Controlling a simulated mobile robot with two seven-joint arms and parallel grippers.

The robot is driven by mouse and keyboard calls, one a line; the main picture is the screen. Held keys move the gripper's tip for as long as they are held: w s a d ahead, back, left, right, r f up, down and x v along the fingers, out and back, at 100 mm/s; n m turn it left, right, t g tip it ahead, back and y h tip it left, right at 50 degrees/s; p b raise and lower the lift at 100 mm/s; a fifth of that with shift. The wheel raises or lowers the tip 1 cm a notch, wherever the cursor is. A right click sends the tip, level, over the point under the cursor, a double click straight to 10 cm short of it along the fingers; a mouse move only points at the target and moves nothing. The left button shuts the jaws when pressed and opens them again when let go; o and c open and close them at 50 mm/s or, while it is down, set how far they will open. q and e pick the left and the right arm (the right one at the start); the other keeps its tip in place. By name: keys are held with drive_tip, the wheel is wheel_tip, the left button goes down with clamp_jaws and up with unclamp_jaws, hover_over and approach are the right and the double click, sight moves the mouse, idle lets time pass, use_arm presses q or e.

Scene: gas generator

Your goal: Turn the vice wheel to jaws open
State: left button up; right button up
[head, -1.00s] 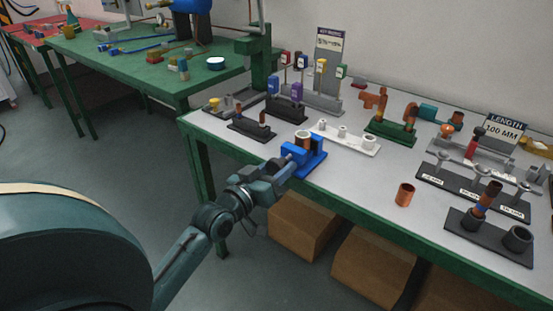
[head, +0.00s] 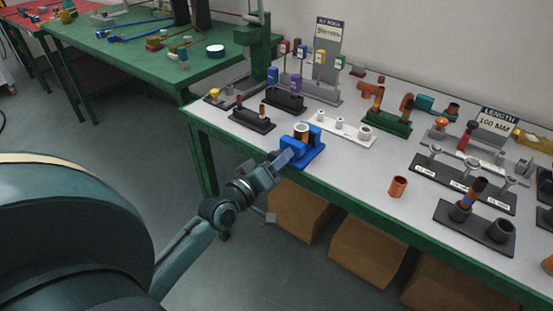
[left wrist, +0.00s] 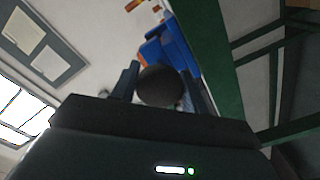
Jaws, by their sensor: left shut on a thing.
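The blue vice (head: 313,153) stands at the front edge of the grey-topped workbench, with a copper-coloured pipe piece (head: 301,132) upright in it. My left gripper (head: 281,161) reaches the vice's front side from the lower left. In the left wrist view, a dark round vice wheel (left wrist: 160,86) sits between the two fingers of my left gripper (left wrist: 161,80), which is shut on it. Blue parts of the vice (left wrist: 178,45) show beyond the wheel. The jaw gap is too small to judge. My right gripper is not in view.
A copper ring (head: 398,187) stands loose to the right of the vice. A white peg plate (head: 345,131) and dark stands with pipes crowd behind it. Cardboard boxes (head: 300,208) sit under the bench. Its green front edge (head: 350,200) runs close to my arm.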

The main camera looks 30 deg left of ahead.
use_arm(q)
drive_tip(key=o, duration=1)
drive_tip(key=shift+c, duration=0.2)
drive_tip(key=shift+s, duration=0.1)
drive_tip(key=s+a, duration=0.1)
drive_tip(key=s, duration=1.2)
